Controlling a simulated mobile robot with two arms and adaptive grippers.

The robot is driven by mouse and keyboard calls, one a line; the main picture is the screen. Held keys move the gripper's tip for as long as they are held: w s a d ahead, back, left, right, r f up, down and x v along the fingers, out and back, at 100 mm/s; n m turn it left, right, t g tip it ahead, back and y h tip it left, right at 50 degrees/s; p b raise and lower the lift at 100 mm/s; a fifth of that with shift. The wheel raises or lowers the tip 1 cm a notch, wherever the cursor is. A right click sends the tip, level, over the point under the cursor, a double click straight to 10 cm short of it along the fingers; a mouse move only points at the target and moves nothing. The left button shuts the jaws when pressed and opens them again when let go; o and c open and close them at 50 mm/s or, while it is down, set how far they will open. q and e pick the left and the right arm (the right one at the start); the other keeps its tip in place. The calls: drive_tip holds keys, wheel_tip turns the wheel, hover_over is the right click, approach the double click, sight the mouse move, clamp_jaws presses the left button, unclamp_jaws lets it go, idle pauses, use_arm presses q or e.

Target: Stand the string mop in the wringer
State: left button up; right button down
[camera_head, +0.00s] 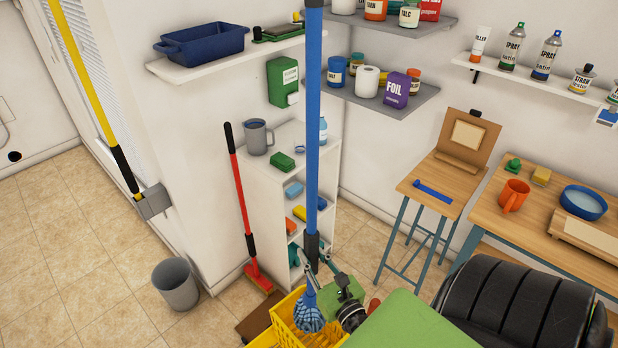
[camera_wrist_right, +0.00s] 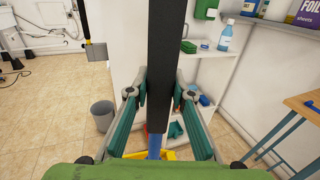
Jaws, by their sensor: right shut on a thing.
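The string mop has a long blue pole (camera_head: 313,120) with a black grip low on it and a blue-and-white string head (camera_head: 308,316). It stands about upright. My right gripper (camera_head: 318,258) is shut on the black grip, which also shows between the fingers in the right wrist view (camera_wrist_right: 160,75). The yellow wringer (camera_head: 288,322) is at the bottom of the head view. The string head overlaps its opening; I cannot tell how deep it sits or whether it touches the bottom. A little yellow shows below the grip in the wrist view. My left gripper is not in view.
A white shelf unit (camera_head: 273,180) stands behind the mop. A red-handled broom (camera_head: 241,190) leans beside it, and a grey bin (camera_head: 176,285) stands to the left. Wooden tables (camera_head: 437,194) are at the right. The tiled floor at the left is mostly clear.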

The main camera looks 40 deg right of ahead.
wheel_tip(320, 180, down, 4)
drive_tip(key=b, duration=0.7)
hover_over(314, 304)
drive_tip(key=w, duration=0.2)
drive_tip(key=f, duration=0.4)
drive_tip(key=shift+d+f, duration=0.15)
drive_tip(key=shift+d, duration=0.1)
wheel_tip(314, 304, down, 15)
drive_tip(key=b, duration=1.3)
drive_tip(key=shift+b, duration=0.3)
use_arm(q)
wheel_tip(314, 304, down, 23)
drive_tip(key=b, duration=0.1)
drive_tip(key=shift+b, duration=0.35)
use_arm(e)
drive_tip(key=shift+f, duration=0.95)
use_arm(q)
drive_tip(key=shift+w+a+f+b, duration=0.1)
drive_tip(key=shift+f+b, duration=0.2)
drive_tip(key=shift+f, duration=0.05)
use_arm(e)
drive_tip(key=shift+f, duration=0.35)
drive_tip(key=c, duration=1.7)
unclamp_jaws()
drive_tip(key=shift+s+f, duration=0.1)
drive_tip(key=shift+f, duration=0.05)
drive_tip(key=v, duration=1.2)
